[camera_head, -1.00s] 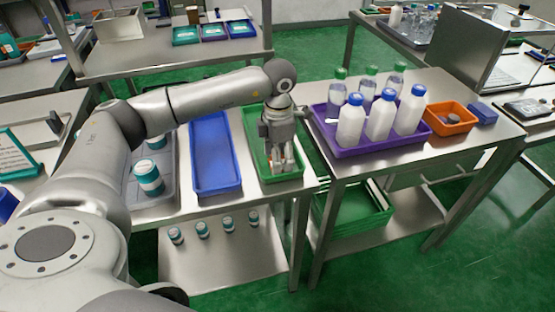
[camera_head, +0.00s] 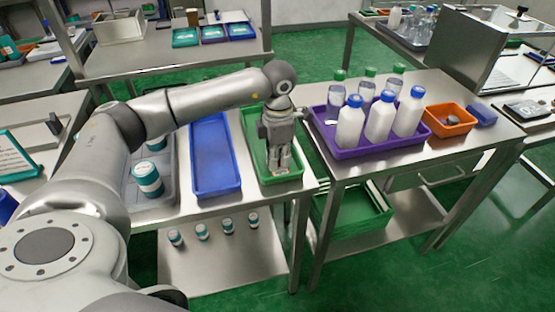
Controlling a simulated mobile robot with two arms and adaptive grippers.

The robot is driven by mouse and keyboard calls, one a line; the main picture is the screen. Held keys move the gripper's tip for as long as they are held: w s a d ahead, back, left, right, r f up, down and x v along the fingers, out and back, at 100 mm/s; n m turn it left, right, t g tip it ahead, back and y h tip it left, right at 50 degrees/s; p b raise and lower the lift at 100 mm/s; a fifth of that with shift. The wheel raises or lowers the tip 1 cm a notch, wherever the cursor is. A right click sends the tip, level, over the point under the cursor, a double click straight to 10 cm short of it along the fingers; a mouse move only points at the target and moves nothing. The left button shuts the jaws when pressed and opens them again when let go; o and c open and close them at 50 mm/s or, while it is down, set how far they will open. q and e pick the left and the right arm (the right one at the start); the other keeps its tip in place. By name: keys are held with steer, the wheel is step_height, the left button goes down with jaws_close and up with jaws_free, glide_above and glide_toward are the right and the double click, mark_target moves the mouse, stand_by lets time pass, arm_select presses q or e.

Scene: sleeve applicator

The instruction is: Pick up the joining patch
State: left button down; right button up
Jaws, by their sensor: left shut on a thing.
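My left gripper (camera_head: 280,170) points down into the green tray (camera_head: 262,150) near the tray's front end. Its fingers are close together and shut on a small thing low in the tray. I take this to be the joining patch, but the fingers hide it and it is too small to make out. No other patch can be made out in the tray. My right gripper is not in view.
A blue tray (camera_head: 215,155) lies left of the green one. White bottles (camera_head: 350,125) with blue caps stand in a purple tray (camera_head: 375,148) on the right, beside an orange bin (camera_head: 450,130). A teal-banded jar (camera_head: 147,180) stands on a grey tray at left.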

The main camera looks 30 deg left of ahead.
arm_select(q)
steer(key=shift+r, duration=0.55)
steer(key=s+d+r+b, duration=0.1)
steer(key=s+d+r, duration=0.7)
steer(key=d+r, duration=0.3)
steer(key=shift+r+b, duration=0.4)
steer(key=shift+r, duration=0.1)
